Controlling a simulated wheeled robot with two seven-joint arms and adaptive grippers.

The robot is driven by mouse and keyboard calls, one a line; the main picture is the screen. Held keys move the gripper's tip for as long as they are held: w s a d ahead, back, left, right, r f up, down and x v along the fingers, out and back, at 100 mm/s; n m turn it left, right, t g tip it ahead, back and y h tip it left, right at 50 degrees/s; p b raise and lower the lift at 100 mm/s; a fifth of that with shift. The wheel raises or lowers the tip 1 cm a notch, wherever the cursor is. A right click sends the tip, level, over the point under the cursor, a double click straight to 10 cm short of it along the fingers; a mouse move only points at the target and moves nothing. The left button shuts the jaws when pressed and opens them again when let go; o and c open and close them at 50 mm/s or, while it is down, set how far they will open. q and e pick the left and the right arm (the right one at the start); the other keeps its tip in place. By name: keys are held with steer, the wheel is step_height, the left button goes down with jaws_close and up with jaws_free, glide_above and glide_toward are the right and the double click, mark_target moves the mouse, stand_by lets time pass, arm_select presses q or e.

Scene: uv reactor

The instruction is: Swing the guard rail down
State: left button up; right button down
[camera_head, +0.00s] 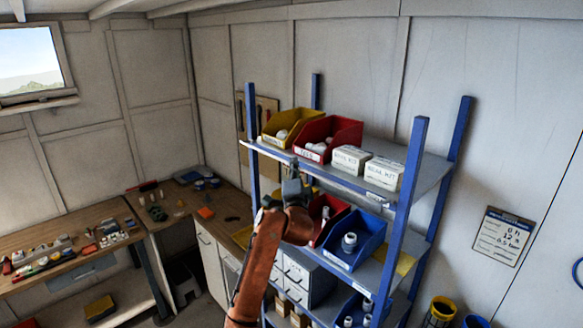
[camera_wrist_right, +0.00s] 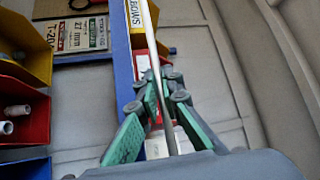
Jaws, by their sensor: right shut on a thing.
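The guard rail (camera_wrist_right: 152,48) is a thin pale metal bar that runs lengthwise between the green fingers in the right wrist view. My right gripper (camera_wrist_right: 164,82) is shut on it. In the head view my right gripper (camera_head: 292,178) is at the front of the blue shelf rack, just below the front edge of the top shelf (camera_head: 345,181). My orange arm reaches up to it from below and hides part of the rack. In the head view the rail is hard to tell from the shelf edge. My left gripper is not in view.
The top shelf holds a yellow bin (camera_head: 283,122), a red bin (camera_head: 335,132) and white boxes (camera_head: 350,158). A blue bin (camera_head: 352,240) is on the shelf below. Blue posts (camera_head: 407,190) frame the rack. A workbench (camera_head: 28,250) with small parts stands at the left.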

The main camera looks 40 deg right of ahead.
steer(key=c, duration=2.2)
jaws_free()
steer(key=shift+s+d, duration=0.1)
steer(key=shift+d, duration=0.05)
steer(key=shift+o, duration=0.5)
